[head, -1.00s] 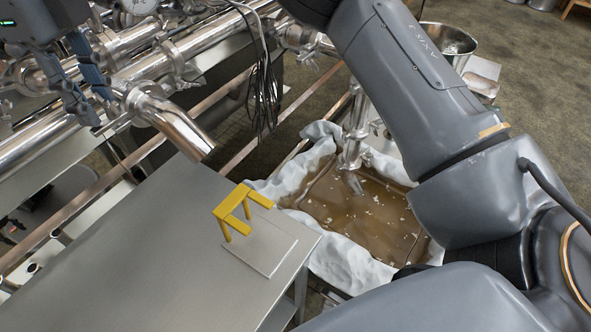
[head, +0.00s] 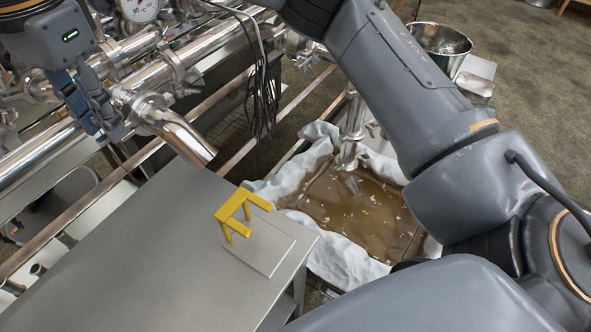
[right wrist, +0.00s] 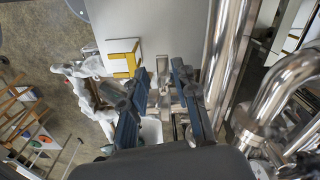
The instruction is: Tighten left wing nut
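My right gripper (head: 106,126) is at the upper left in the head view, at the clamped joint (head: 146,106) where a steel elbow pipe (head: 182,135) meets the straight pipework. In the right wrist view my right gripper (right wrist: 160,76) has two blue fingers standing apart, one each side of a small metal clamp fitting (right wrist: 163,90). The wing nut cannot be told clearly from this metal; the fingers partly hide it. I cannot tell whether either finger touches it. My left gripper is not in view.
A steel table (head: 130,262) holds a yellow stand (head: 240,211) on a flat plate (head: 272,249). A cloth-lined tray of brown liquid (head: 335,262) lies right of it. Dark cables (head: 262,100) hang by the pipes.

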